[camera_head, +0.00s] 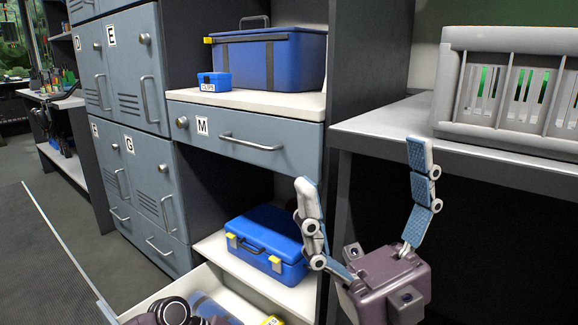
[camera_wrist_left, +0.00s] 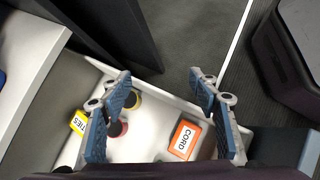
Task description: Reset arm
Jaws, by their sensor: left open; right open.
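My right gripper (camera_head: 362,172) stands raised and open in the head view, its two blue-padded fingers wide apart with nothing between them. It is in front of the grey shelving, right of the blue case. My left gripper (camera_wrist_left: 160,80) is open in the left wrist view, above an open white drawer (camera_wrist_left: 150,150). Nothing is gripped between its fingers. Part of my left arm (camera_head: 172,312) shows at the bottom of the head view, over the same drawer; its fingers cannot be made out there.
The drawer holds an orange CORD box (camera_wrist_left: 185,140), a yellow-labelled box (camera_wrist_left: 79,122) and round red and yellow items. A blue case (camera_head: 268,243) sits on the lower shelf. Drawer M (camera_head: 250,138) is shut. A grey crate (camera_head: 510,85) stands on the right table (camera_head: 385,122). Floor is clear at left.

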